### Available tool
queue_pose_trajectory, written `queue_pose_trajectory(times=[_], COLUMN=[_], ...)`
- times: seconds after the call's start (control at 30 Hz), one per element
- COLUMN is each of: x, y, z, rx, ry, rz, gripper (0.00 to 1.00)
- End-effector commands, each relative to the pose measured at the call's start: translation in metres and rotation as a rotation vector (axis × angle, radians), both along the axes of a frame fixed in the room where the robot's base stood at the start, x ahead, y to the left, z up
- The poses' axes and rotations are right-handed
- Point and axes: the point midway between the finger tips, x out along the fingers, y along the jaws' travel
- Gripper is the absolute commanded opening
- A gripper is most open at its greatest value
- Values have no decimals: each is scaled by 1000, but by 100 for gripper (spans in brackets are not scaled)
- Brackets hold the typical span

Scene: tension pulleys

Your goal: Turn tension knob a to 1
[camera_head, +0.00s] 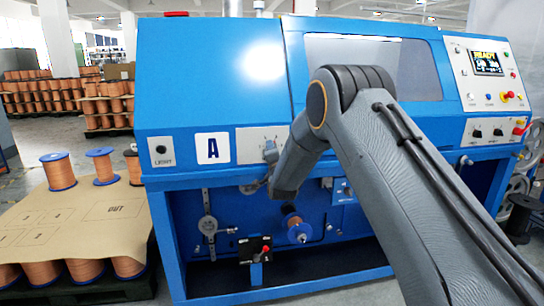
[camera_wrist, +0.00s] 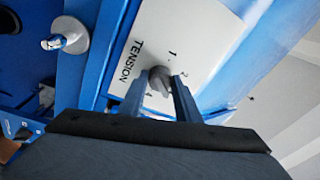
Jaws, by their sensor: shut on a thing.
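The tension knob (camera_wrist: 160,75) is a grey knob on a white plate (camera_wrist: 195,38) marked TENSION in the wrist view. The figure 1 and other marks stand around it. My gripper (camera_wrist: 161,84) is shut on the knob, one finger on each side. The knob's pointer direction is not clear. My arm hides part of that plate there.
The blue machine (camera_head: 210,60) fills the middle. A pallet with copper spools (camera_head: 59,171) stands at left.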

Motion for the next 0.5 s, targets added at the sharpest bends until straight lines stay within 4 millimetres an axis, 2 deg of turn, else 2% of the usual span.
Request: queue_pose_trajectory(times=[0.5], x=[1], y=[-2], z=[-3], rx=[-472], ry=[-135], rz=[1], gripper=[8])
